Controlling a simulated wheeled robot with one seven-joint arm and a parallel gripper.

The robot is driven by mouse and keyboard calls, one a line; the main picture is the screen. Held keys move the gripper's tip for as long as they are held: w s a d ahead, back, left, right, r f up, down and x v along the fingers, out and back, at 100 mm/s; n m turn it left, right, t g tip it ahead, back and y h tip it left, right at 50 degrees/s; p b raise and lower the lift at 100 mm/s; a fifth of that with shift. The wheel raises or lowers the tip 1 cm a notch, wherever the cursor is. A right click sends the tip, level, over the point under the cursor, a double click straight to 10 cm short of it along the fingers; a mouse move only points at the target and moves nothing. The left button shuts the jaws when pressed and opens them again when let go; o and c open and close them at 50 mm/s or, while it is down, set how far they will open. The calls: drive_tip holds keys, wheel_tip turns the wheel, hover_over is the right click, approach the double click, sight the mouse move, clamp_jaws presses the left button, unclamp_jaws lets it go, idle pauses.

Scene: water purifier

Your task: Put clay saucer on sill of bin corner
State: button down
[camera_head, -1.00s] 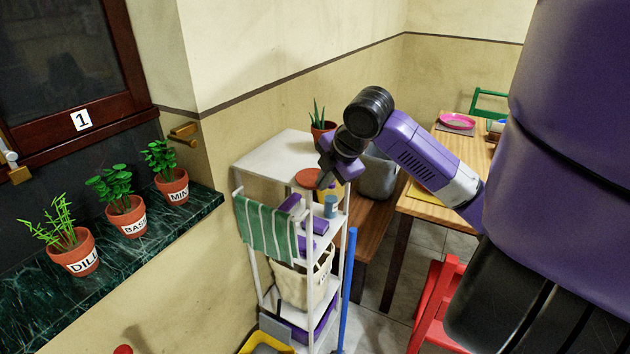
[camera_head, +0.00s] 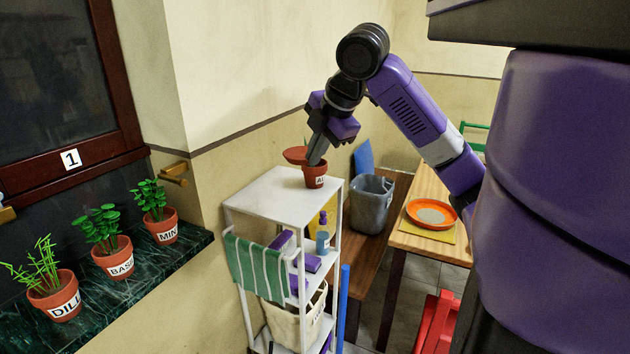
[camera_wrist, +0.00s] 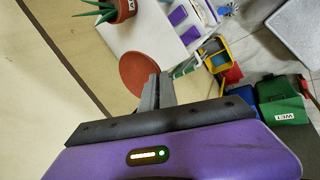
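The clay saucer (camera_head: 295,154) is a round terracotta disc, held tilted above the white shelf's top in the head view. In the wrist view the saucer (camera_wrist: 138,72) shows at the fingertips. My gripper (camera_head: 316,158) is shut on its rim; the fingers (camera_wrist: 155,88) look close together. In the head view the gripper and saucer partly cover the potted aloe. A dark green marble sill (camera_head: 130,285) runs under the window at left. In the wrist view, coloured bins, including a green one (camera_wrist: 282,115) marked WET, stand on the floor at right. I cannot tell which sill belongs to the bin corner.
The white shelf (camera_head: 280,197) bears the aloe pot (camera_head: 315,175). Pots of dill (camera_head: 58,298), basil (camera_head: 115,260) and mint (camera_head: 160,226) stand on the marble sill. A grey bin (camera_head: 370,203) stands behind the shelf. A wooden table (camera_head: 405,236) is at right.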

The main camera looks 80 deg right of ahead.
drive_tip(key=shift+r, duration=1.5)
